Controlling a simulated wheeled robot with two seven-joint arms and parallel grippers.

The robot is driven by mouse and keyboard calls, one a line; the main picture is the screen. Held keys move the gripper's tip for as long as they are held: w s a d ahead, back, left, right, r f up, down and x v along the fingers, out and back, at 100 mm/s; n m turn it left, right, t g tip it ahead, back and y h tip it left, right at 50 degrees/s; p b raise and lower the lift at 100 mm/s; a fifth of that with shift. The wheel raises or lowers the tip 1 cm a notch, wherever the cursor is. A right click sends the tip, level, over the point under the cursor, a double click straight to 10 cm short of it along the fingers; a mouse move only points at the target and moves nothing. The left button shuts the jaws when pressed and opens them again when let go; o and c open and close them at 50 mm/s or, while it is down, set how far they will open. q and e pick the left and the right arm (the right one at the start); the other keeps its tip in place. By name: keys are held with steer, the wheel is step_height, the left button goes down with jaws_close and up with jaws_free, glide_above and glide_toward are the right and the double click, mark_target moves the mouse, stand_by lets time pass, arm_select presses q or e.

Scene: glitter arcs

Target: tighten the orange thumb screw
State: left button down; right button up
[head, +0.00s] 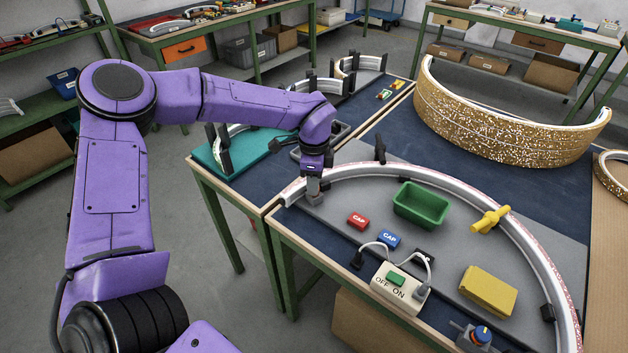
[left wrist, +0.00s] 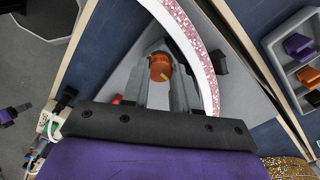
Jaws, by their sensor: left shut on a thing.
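The orange thumb screw (left wrist: 160,67) shows in the left wrist view as a round orange knob with a yellow mark, between the grey fingers of my left gripper (left wrist: 161,74). The fingers are shut on it. It sits beside the inner side of a white arc with pink glitter (left wrist: 200,62). In the head view my left gripper (head: 314,197) points down at the left end of that arc (head: 400,171), and the gripper hides the screw. My right gripper is not in view.
On the grey board lie a green bin (head: 421,205), a red cap block (head: 358,221), a blue one (head: 388,239), a switch box (head: 400,287), a yellow block (head: 488,291) and a yellow clamp (head: 490,219). A gold glitter arc (head: 500,122) stands behind.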

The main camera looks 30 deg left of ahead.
arm_select(q)
steer(key=m, duration=0.3)
steer(key=shift+m, duration=0.4)
steer(key=m+p, duration=0.1)
steer(key=m, duration=0.3)
steer(key=shift+w+r+m, duration=0.1)
steer(key=shift+r+m, duration=0.05)
steer(key=shift+m, duration=0.15)
steer(key=m+p, duration=0.1)
steer(key=m, duration=0.3)
steer(key=m+p, duration=0.2)
steer(key=m, duration=0.3)
steer(key=shift+w+r, duration=0.1)
steer(key=m+p, duration=0.2)
steer(key=m, duration=0.2)
steer(key=shift+m, duration=0.3)
steer(key=m+p, duration=0.2)
steer(key=m, duration=0.2)
steer(key=m+p, duration=0.1)
steer(key=m, duration=0.4)
steer(key=shift+p, duration=0.4)
steer(key=m+p, duration=0.1)
steer(key=m, duration=0.3)
steer(key=shift+m, duration=0.3)
